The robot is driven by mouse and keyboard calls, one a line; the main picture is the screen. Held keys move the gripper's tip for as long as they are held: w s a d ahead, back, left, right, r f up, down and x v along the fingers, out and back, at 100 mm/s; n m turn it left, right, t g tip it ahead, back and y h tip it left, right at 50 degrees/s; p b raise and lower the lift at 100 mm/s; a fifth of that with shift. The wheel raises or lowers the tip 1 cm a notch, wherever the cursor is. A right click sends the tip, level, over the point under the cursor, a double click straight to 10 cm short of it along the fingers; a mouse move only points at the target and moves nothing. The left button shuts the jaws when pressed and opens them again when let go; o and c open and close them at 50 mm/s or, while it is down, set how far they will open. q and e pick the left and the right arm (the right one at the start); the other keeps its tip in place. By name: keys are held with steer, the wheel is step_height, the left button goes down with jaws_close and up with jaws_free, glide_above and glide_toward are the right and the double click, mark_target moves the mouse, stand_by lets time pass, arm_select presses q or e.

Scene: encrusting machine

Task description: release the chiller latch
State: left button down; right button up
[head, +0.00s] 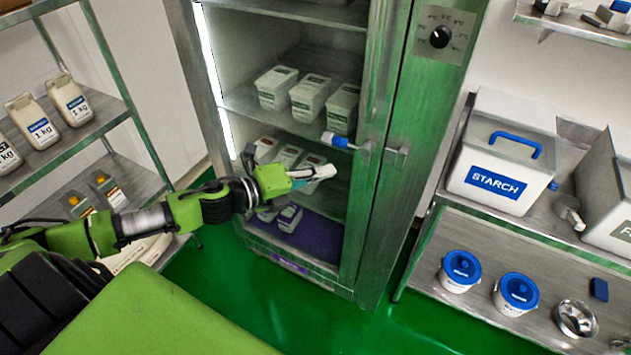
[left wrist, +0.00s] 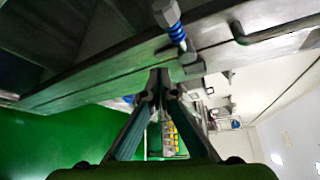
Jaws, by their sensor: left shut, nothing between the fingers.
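The chiller (head: 385,200) is a tall metal cabinet with a glazed front. Its latch (head: 340,141) has a pale lever with a blue band, pointing left from a metal mount on the door's right edge; a metal catch (head: 397,156) sits right beside it. In the left wrist view the latch lever (left wrist: 175,28) shows its grey end and blue band just above the fingertips. My left gripper (head: 322,172) is shut and empty, just below and left of the lever, apparently apart from it. In the left wrist view its fingers (left wrist: 160,76) meet at the tips. My right gripper is out of view.
A dial (head: 440,37) sits on the chiller's upper right panel. White tubs (head: 308,98) stand inside. A rack with packets (head: 69,100) stands left. On the right, a shelf holds a starch bin (head: 500,155) and blue-lidded tubs (head: 460,270). Green floor (head: 330,320) lies in front.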

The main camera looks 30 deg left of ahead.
arm_select(q)
steer(key=shift+s+r+b, duration=0.15)
steer(key=shift+s+r, duration=0.25)
steer(key=shift+s, duration=0.25)
steer(key=shift+s+r+b, duration=0.1)
steer(key=shift+s+r, duration=0.25)
steer(key=shift+s, duration=0.35)
steer(key=shift+s+r+b, duration=0.15)
steer(key=shift+s+r, duration=0.25)
steer(key=shift+s, duration=0.25)
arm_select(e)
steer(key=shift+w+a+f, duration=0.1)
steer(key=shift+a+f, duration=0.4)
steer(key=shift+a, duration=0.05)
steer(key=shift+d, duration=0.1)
